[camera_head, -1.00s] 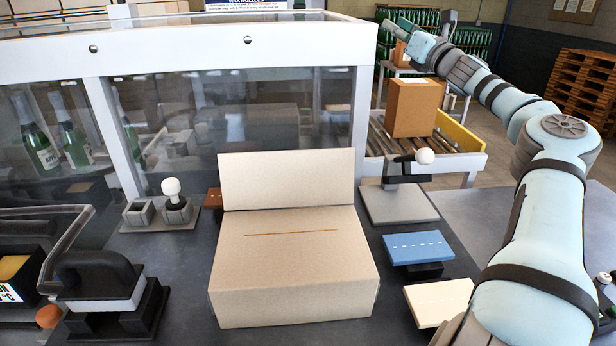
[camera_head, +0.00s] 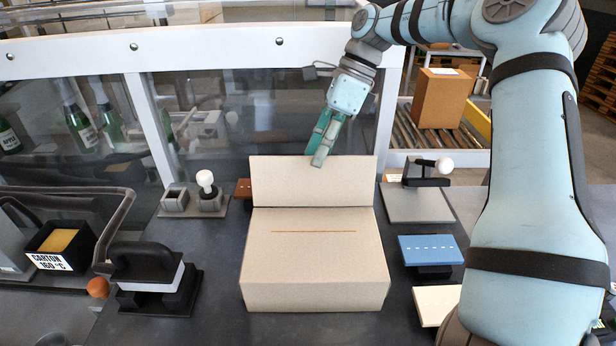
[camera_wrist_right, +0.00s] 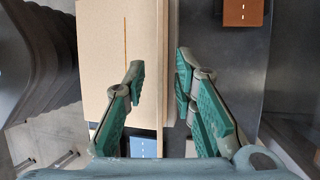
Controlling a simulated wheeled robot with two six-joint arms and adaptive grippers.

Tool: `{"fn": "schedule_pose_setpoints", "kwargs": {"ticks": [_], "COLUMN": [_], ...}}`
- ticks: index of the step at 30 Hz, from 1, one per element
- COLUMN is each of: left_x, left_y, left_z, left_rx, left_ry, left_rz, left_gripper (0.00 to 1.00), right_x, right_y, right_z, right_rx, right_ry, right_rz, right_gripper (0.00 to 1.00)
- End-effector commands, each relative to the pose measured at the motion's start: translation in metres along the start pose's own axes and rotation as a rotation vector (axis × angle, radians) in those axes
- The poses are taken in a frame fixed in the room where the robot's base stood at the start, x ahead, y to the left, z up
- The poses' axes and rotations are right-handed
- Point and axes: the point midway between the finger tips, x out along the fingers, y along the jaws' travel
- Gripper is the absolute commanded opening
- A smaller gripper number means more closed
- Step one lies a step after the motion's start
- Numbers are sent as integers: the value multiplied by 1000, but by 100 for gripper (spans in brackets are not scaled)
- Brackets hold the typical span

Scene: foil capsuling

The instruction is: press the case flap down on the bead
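The cardboard case (camera_head: 315,270) stands on the dark bench. Its flap (camera_head: 315,182) stands upright along the back edge. The bead (camera_head: 313,232) is a thin brown line across the case top, uncovered; it also shows in the right wrist view (camera_wrist_right: 125,40). My right gripper (camera_head: 318,162) reaches down from above at the flap's top edge. In the right wrist view its fingers (camera_wrist_right: 160,85) are spread apart, with the flap's edge (camera_wrist_right: 162,60) showing in the gap between them. Whether they touch the flap I cannot tell. My left gripper is not in view.
A black-handled tool (camera_head: 150,270) and a bin marked carton 160 °C (camera_head: 60,248) are left of the case. Blue (camera_head: 430,250) and cream (camera_head: 437,302) blocks and a grey plate with a white knob (camera_head: 418,203) are right. A glazed guard stands behind.

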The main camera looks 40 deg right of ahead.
Motion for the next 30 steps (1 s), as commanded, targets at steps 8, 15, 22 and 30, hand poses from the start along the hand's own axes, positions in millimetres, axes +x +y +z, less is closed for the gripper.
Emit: {"fn": "schedule_pose_setpoints", "kwargs": {"ticks": [8,15,22,30], "left_x": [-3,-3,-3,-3], "left_y": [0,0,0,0], "left_z": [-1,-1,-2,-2], "left_rx": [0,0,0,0], "left_ry": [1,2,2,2], "left_rz": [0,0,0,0], "left_gripper": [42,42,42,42], "right_x": [51,60,60,60], "right_y": [0,0,0,0], "right_z": [1,1,1,1], "right_rx": [-2,-1,-1,-1], "right_ry": [-1,-3,-3,-4], "right_rz": [0,-2,-2,-2], "right_gripper": [25,25,6,0]}}
